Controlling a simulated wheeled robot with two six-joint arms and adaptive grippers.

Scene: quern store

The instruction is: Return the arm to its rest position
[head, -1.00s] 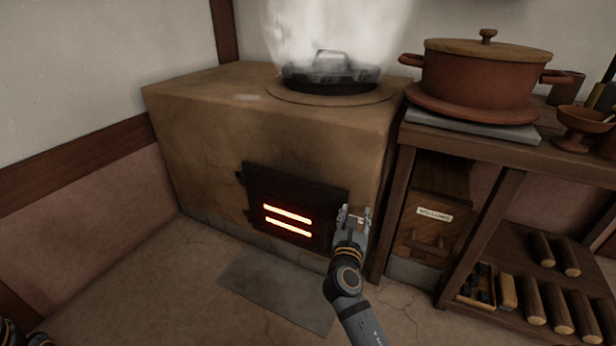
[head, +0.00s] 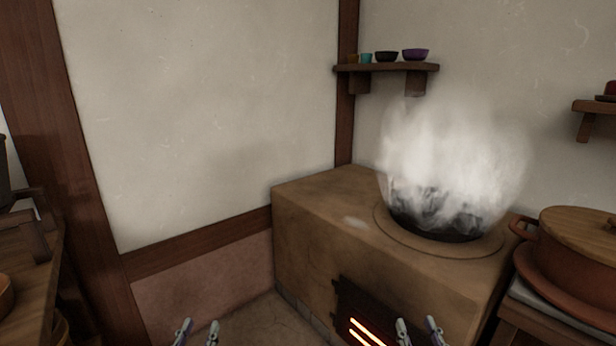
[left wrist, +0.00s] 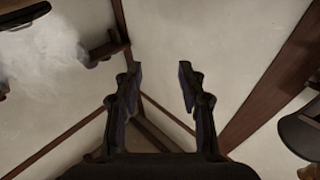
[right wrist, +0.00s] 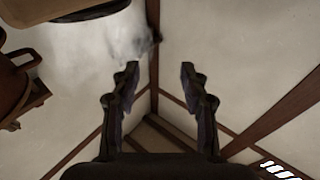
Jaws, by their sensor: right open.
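My left gripper (head: 197,333) shows at the bottom edge of the head view, its two fingertips apart with nothing between them. The left wrist view also shows its fingers spread and empty (left wrist: 160,82). My right gripper (head: 419,331) is at the bottom edge of the head view, in front of the stove's fire door. Its fingers are spread and empty in the right wrist view (right wrist: 160,80). Both arms behind the fingertips are out of the head view.
A clay stove (head: 310,235) stands in the corner, with a steaming dark pan (head: 436,224) on top and a glowing fire door (head: 352,300). A lidded clay pot (head: 575,258) is at the right. A wooden counter (head: 42,282) is at the left. Wall shelves hang above.

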